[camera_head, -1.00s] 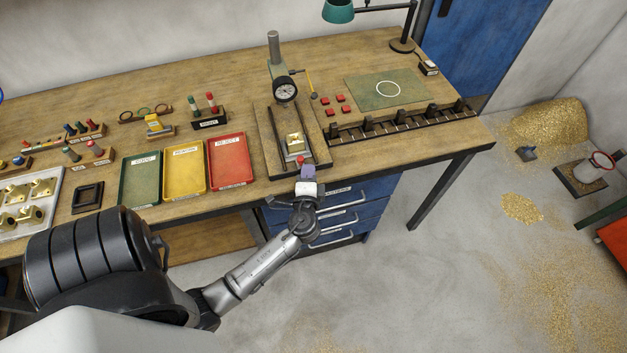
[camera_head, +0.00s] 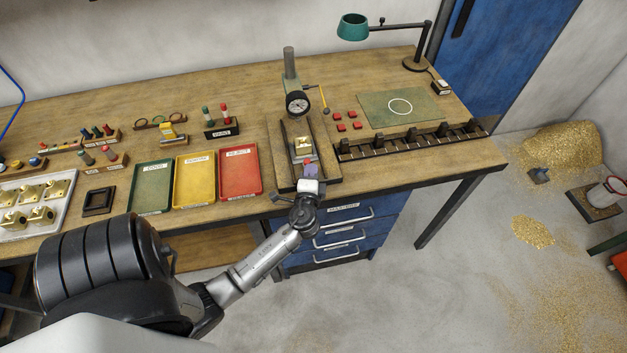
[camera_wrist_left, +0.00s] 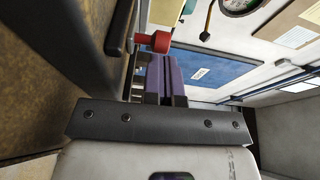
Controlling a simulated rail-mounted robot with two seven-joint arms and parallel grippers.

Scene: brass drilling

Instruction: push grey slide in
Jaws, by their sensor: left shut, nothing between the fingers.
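The grey slide (camera_head: 301,156) sits between the dark rails of the gauge stand (camera_head: 276,158) and carries a brass part (camera_head: 304,145). A red knob (camera_head: 308,162) is on its front end, facing me. My left gripper (camera_head: 310,171) is shut and empty, with its purple fingers right at the knob, over the front of the stand. In the left wrist view the red knob (camera_wrist_left: 160,42) is just beyond the tips of the closed purple fingers (camera_wrist_left: 166,78); I cannot tell whether they touch. The slide's body is mostly hidden there. My right gripper is not in view.
A dial gauge (camera_head: 298,104) hangs on a post behind the slide. The red tray (camera_head: 241,191) lies left of the stand, beside yellow and green trays. A dark slotted rack (camera_head: 412,143) lies to the right. Blue drawers (camera_head: 345,234) are below the bench edge.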

